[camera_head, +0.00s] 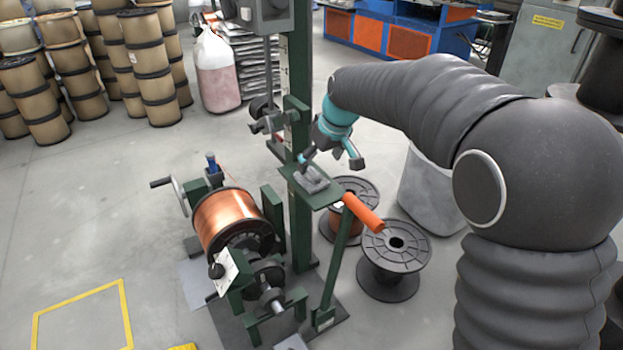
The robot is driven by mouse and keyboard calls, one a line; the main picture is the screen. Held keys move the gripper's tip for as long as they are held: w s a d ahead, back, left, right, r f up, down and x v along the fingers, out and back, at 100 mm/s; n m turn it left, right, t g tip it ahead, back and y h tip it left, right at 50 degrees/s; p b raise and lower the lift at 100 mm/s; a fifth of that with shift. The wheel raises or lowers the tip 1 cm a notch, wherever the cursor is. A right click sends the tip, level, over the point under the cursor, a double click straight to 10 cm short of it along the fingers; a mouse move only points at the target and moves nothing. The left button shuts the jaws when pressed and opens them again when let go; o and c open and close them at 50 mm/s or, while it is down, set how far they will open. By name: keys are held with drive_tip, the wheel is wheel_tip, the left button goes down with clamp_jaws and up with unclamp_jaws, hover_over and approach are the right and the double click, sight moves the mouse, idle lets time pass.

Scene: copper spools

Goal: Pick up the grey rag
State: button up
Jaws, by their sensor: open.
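The grey rag (311,181) lies crumpled on a small green shelf (329,194) fixed to the machine's post. My gripper (331,158) is open and comes in from the upper right, with its two fingers spread. One dark fingertip is close above the rag's back left side. The other finger is off to the right, beyond the shelf's back edge. I cannot tell whether the near fingertip touches the rag. Nothing shows between the fingers.
An orange handle (362,213) sticks out right of the shelf. The green post (298,110) stands close behind it. A copper spool (232,220) sits at the left, and a black empty spool (394,258) stands on the floor at right. Open floor lies left.

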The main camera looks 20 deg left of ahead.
sight(314, 173)
drive_tip(key=x, duration=0.5)
drive_tip(key=shift+s+a+f, duration=0.1)
drive_tip(key=shift+s+a, duration=0.1)
drive_tip(key=shift+s, duration=0.1)
drive_tip(key=shift+c, duration=0.3)
drive_tip(key=c, duration=1.2)
